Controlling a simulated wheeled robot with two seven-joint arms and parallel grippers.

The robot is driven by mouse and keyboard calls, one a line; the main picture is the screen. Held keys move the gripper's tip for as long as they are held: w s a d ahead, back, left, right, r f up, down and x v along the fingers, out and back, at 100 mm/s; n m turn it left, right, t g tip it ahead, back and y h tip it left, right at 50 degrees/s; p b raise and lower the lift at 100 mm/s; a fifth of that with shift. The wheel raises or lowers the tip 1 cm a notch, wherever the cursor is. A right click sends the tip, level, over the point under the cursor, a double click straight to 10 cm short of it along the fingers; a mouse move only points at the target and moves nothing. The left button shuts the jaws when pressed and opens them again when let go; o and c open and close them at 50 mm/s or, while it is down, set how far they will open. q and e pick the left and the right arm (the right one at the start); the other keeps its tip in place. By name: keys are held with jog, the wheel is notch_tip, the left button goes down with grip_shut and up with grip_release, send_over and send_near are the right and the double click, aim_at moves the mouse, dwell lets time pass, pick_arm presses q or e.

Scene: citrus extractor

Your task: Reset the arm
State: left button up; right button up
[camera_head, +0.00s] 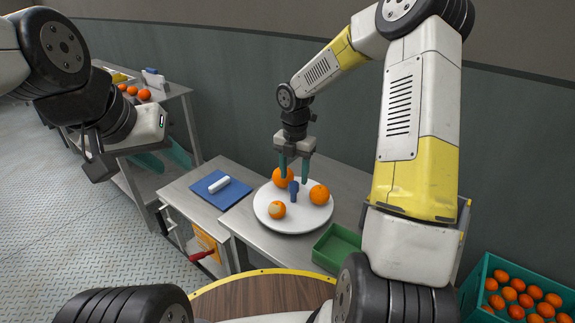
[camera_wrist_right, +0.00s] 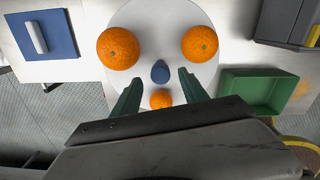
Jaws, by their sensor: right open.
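My right gripper (camera_head: 294,180) is open and points down over a round white plate (camera_head: 268,215). A dark blue knob (camera_head: 294,194) stands at the plate's middle, and it also shows in the right wrist view (camera_wrist_right: 160,72). Oranges sit around it: one at the back left (camera_head: 281,175), one at the right (camera_head: 319,195) and a paler-faced one at the front (camera_head: 277,210). In the right wrist view, the green fingers (camera_wrist_right: 161,90) are apart, with nothing held between them. My left gripper (camera_head: 166,158) hangs at the left, its teal fingers apart and empty.
A blue mat (camera_head: 208,192) with a white block (camera_head: 219,184) lies left of the plate. A green tray (camera_head: 335,248) is at the plate's front right. A teal crate of oranges (camera_head: 480,285) stands at lower right. A wooden round top (camera_head: 265,298) is in front.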

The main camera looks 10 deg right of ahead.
jog(key=s+d+r+m+t+y, duration=0.2)
jog(key=s+r+m+t, duration=0.4)
jog(key=s+r+m, duration=1.7)
jog(key=s+m, duration=0.1)
jog(key=m, duration=0.4)
jog(key=shift+d+m, duration=0.3)
jog(key=shift+m, duration=0.1)
